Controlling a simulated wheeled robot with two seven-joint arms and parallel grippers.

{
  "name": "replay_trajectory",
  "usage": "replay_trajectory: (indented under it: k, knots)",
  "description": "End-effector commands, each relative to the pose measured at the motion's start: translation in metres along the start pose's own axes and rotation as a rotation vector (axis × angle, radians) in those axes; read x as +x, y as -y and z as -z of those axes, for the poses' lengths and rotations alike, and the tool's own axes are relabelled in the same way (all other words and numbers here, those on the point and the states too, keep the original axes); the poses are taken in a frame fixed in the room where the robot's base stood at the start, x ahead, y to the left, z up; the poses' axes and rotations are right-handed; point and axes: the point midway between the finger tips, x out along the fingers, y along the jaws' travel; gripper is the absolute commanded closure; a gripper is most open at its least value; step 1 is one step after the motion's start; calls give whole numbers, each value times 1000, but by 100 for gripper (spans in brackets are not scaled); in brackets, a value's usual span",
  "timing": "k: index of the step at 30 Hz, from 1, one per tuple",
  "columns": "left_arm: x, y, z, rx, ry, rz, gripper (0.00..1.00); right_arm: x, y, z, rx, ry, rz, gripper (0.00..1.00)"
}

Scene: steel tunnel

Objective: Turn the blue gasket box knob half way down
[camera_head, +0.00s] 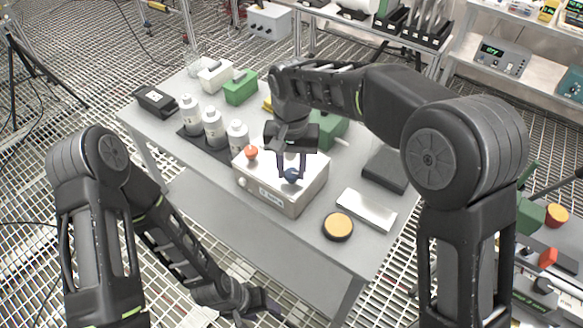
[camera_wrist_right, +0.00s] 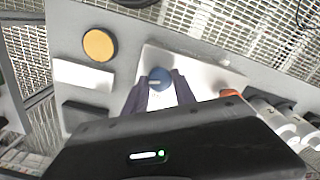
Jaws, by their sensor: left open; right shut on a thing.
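The gasket box (camera_head: 262,194) is a pale metal box on the grey table, with a blue knob (camera_head: 291,177) and an orange knob (camera_head: 251,153) on its top. My right gripper (camera_head: 291,174) reaches down from above and is shut on the blue knob. In the right wrist view the blue knob (camera_wrist_right: 164,77) sits between the fingertips, and its white pointer mark points to the left of the picture. The orange knob (camera_wrist_right: 230,93) is partly hidden there by my gripper body. My left gripper (camera_head: 262,303) is open and empty, low in front of the table.
White bottles (camera_head: 212,128) stand on a dark mat left of the box. A yellow-topped round tin (camera_head: 338,226), a white slab (camera_head: 366,210) and a dark flat block (camera_head: 385,169) lie to the right. Green boxes (camera_head: 240,88) stand behind. The table's front strip is clear.

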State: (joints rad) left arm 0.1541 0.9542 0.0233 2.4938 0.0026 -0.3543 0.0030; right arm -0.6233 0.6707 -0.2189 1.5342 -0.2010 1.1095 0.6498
Motion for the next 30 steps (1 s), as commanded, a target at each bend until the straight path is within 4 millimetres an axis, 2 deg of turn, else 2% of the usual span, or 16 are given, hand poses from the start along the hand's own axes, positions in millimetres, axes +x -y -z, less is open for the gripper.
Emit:
replay_trajectory:
  k: [6, 13, 30]
  knots:
    - [0, 0, 0, 0, 0, 0, 46, -1, 0, 1, 170, -4, 1, 100]
    - [0, 0, 0, 0, -1, 0, 46, -1, 0, 1, 285, -3, 2, 100]
    - [0, 0, 0, 0, -1, 0, 46, -1, 0, 1, 328, -4, 2, 100]
